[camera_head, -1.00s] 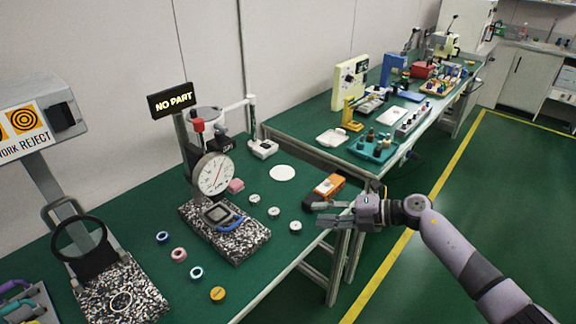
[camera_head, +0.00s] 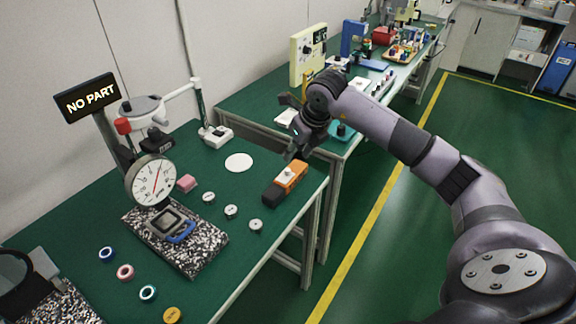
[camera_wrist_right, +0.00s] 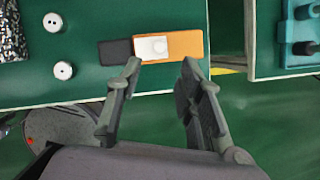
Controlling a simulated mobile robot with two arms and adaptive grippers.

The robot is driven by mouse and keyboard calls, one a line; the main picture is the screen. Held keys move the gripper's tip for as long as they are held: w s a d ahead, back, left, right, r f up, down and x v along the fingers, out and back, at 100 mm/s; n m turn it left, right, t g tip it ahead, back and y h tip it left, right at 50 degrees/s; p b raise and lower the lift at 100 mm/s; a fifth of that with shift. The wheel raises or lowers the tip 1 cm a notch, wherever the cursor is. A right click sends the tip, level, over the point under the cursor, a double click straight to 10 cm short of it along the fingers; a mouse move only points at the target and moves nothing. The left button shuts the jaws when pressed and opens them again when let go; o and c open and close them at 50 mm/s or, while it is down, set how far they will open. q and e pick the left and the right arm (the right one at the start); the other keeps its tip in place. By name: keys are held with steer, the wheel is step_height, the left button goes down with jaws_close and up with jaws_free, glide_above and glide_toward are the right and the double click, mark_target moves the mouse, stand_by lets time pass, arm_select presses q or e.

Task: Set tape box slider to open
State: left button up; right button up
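The tape box, an orange and black box (camera_head: 285,184) with a pale patch and knob on top, lies at the right edge of the near green bench. In the right wrist view the tape box (camera_wrist_right: 182,42) shows its black end at left and orange end at right, with a round white knob on a white plate between. My right gripper (camera_head: 296,154) points down by the box's orange end. In the wrist view my right gripper (camera_wrist_right: 161,68) has its two fingers spread, nothing between them, with the box beyond the tips. My left gripper is not in view.
A dial gauge stand (camera_head: 152,182) on a speckled plate is left of the box. Several small discs and rings lie nearby, including a white disc (camera_head: 239,162). A second bench with a teal tray (camera_wrist_right: 290,35) adjoins behind. Open floor (camera_head: 400,240) is to the right.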

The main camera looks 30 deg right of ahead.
mark_target(288, 170)
steer(key=x, duration=0.8)
steer(key=shift+w+f, duration=0.1)
steer(key=shift+f, duration=0.2)
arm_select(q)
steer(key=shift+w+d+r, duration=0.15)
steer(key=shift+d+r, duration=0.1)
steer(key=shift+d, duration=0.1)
arm_select(e)
steer(key=shift+c, duration=0.5)
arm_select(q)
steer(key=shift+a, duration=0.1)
arm_select(e)
jaws_close()
